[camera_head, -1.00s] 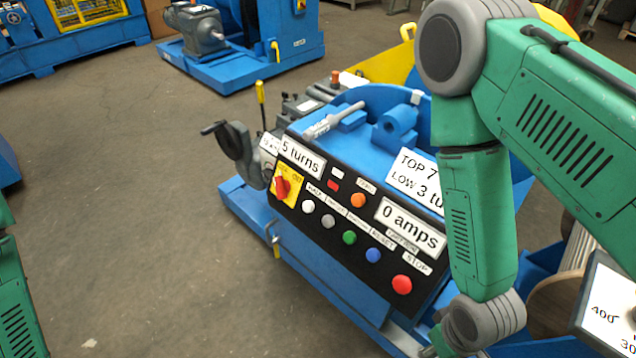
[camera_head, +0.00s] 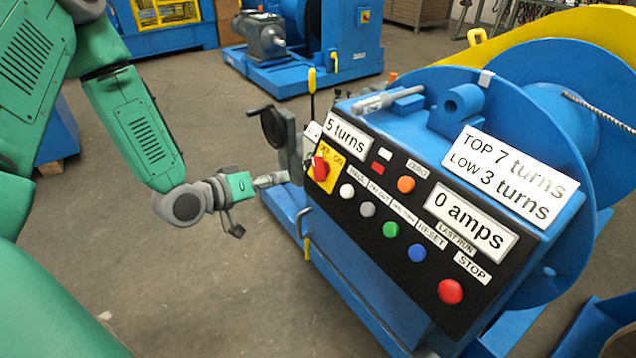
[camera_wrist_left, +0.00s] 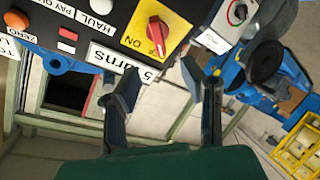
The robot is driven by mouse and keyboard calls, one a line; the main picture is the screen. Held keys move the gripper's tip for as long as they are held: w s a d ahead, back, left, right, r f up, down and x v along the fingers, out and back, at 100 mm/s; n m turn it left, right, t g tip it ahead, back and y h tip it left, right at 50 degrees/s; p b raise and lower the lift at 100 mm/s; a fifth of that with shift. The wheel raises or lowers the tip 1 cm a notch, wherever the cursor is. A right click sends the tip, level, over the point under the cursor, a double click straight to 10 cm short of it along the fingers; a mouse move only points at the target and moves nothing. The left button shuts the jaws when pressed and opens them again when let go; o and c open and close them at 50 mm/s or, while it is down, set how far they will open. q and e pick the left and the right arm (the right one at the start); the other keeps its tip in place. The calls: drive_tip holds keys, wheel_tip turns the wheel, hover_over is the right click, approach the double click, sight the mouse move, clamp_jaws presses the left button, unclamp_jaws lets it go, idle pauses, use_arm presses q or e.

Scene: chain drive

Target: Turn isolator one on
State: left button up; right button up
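A red rotary knob (camera_head: 320,169) sits on a yellow plate (camera_head: 336,160) with OFF and ON lettering, at the upper left of the black control panel. In the left wrist view the red knob (camera_wrist_left: 157,33) is ahead, above the gap between the fingers, with ON lettering beside it. My left gripper (camera_head: 280,179) is just left of this switch in the head view, apart from the knob as far as I can tell. In the left wrist view the left gripper (camera_wrist_left: 170,80) is open, with nothing between its fingers. My right gripper is out of view.
Panel buttons include a red stop button (camera_head: 450,291). A dark handwheel (camera_head: 272,128) stands close behind the left gripper. Floor left of the machine is clear.

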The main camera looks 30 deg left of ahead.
sight(313, 169)
use_arm(q)
drive_tip(key=b+x, duration=0.3)
drive_tip(key=x, duration=0.9)
drive_tip(key=shift+w, duration=0.35)
drive_tip(key=shift+w+d+b, duration=0.3)
drive_tip(key=shift+w, duration=0.2)
drive_tip(key=shift+a, duration=0.15)
clamp_jaws()
